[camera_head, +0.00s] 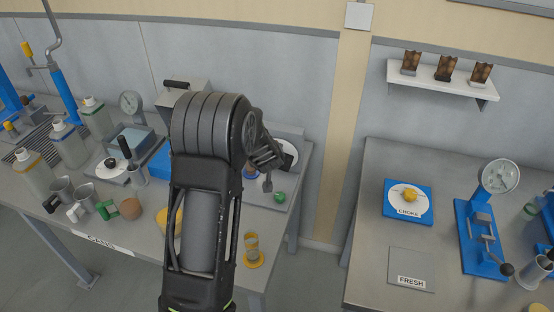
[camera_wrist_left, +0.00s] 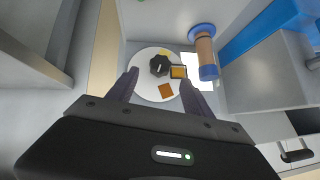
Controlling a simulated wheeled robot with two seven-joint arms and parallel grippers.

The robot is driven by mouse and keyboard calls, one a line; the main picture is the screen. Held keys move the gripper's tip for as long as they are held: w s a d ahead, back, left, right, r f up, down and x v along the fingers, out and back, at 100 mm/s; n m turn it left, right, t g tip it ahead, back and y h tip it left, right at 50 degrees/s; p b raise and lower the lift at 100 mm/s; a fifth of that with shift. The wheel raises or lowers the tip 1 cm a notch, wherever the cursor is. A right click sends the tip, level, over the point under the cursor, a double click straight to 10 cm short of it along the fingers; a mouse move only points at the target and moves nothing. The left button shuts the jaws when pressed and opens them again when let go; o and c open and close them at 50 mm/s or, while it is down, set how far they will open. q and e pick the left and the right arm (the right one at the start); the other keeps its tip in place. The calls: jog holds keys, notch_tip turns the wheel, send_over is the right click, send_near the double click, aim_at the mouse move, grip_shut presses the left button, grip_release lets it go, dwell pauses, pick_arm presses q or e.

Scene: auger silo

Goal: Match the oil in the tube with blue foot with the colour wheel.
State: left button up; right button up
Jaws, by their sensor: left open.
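The colour wheel is a white disc (camera_wrist_left: 143,82) with a black knob (camera_wrist_left: 159,65), an orange patch in a dark frame (camera_wrist_left: 178,72) and a browner patch (camera_wrist_left: 166,91). The tube with blue foot (camera_wrist_left: 205,50) is beside the wheel on its right in the left wrist view and holds brownish-orange oil. In the head view the wheel (camera_head: 289,152) shows partly behind my gripper; the tube is mostly hidden. My left gripper (camera_wrist_left: 160,80) is open and empty, its fingers on either side of the knob in the picture; contact is unclear. It also shows in the head view (camera_head: 268,178). My right gripper is out of view.
A tube with yellow foot (camera_head: 252,250) stands at the front edge of the left table. A green object (camera_head: 279,196) lies near the wheel. Bottles and cups crowd the left. A right bench (camera_head: 370,265) holds a choke plate (camera_head: 388,205) and a blue press (camera_head: 480,240).

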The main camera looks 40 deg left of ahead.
pick_arm(q)
jog(key=x, duration=0.6)
jog(key=shift+w+a+f, duration=0.1)
jog(key=shift+w+f, duration=0.1)
jog(key=shift+f, duration=0.1)
jog(key=shift+c, duration=0.5)
grip_shut()
